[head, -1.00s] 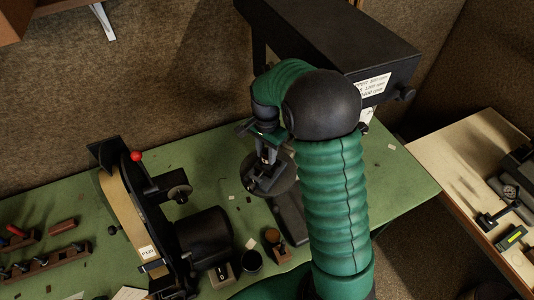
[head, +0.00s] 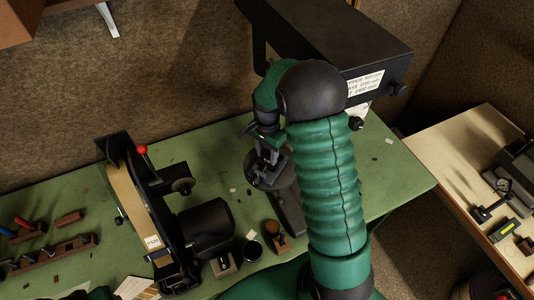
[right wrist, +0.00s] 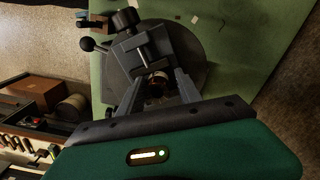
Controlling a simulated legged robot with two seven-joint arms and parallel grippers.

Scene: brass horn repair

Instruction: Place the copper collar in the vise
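The dark grey vise (head: 267,176) stands on a round base on the green bench, below my right gripper (head: 266,150) in the head view. The copper collar (right wrist: 157,82) is a small shiny ring between the two fingers of my right gripper (right wrist: 158,77), close to the vise jaws. The fingers stand apart, with gaps seeming to show beside the collar. Whether the jaws touch it is unclear. The collar is hidden in the head view. My left gripper is not in view.
A belt sander (head: 140,205) with a red knob stands left of the vise. A black cup (head: 251,251) and small blocks sit in front. A pale side table (head: 455,150) is at right.

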